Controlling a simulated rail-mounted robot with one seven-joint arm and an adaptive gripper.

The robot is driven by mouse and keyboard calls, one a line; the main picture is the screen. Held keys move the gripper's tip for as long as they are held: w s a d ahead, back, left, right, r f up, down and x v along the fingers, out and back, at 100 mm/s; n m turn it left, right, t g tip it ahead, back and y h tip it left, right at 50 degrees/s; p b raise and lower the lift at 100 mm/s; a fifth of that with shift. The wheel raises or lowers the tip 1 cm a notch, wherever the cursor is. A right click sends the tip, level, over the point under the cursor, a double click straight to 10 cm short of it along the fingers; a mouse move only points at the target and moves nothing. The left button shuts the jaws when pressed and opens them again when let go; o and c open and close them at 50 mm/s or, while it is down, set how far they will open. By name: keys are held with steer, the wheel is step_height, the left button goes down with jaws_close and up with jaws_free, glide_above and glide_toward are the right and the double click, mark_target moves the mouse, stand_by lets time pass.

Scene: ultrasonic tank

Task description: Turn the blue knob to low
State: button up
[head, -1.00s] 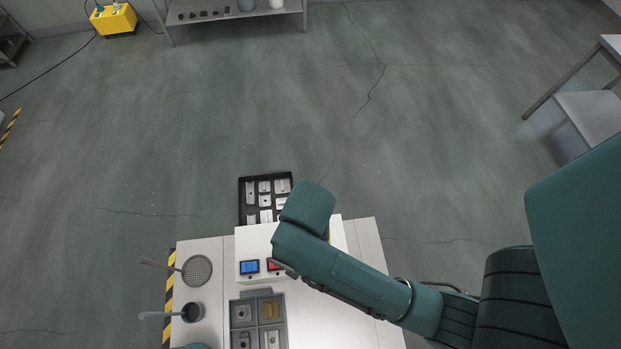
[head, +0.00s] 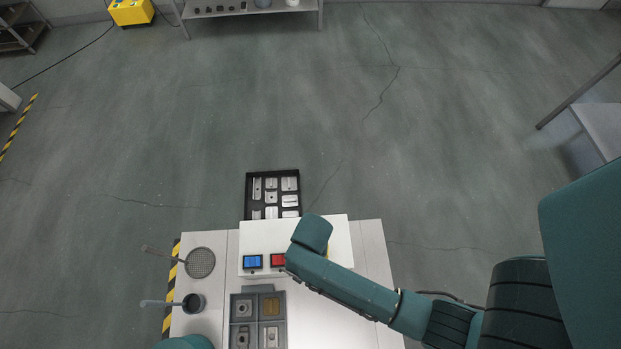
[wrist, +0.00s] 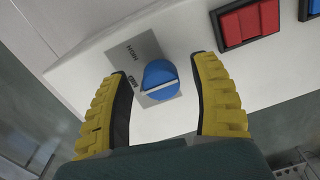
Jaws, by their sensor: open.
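The blue knob (wrist: 160,80) is on the white control panel in the wrist view, over a grey label plate (wrist: 138,58) marked "HIGH" and a second, partly covered word. A pale line crosses the knob and points toward that second word. My gripper (wrist: 160,76) has two yellow-ribbed fingers, open, one on each side of the knob with a gap on both sides. The white control unit (head: 335,232) shows around the arm.
A grey divided tray (head: 257,294), a strainer (head: 200,262) and a ladle (head: 192,303) lie to the left. A black parts tray (head: 248,196) is behind the unit.

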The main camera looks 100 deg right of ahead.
steer(key=shift+c, duration=0.2)
jaws_close()
steer(key=shift+r+p, duration=0.1)
steer(key=shift+p, duration=0.25)
steer(key=shift+r+n+p, duration=0.1)
steer(key=shift+n+p, duration=0.9)
steer(key=shift+p, duration=0.05)
steer(key=n+p, duration=0.3)
steer(key=shift+n, duration=0.3)
steer(key=n+p, duration=0.2)
steer(key=n, duration=0.1)
steer(key=shift+s, duration=0.1)
steer(key=shift+f+n+p, duration=0.25)
steer(key=shift+n+p, duration=0.45)
steer(key=shift+n, duration=0.9)
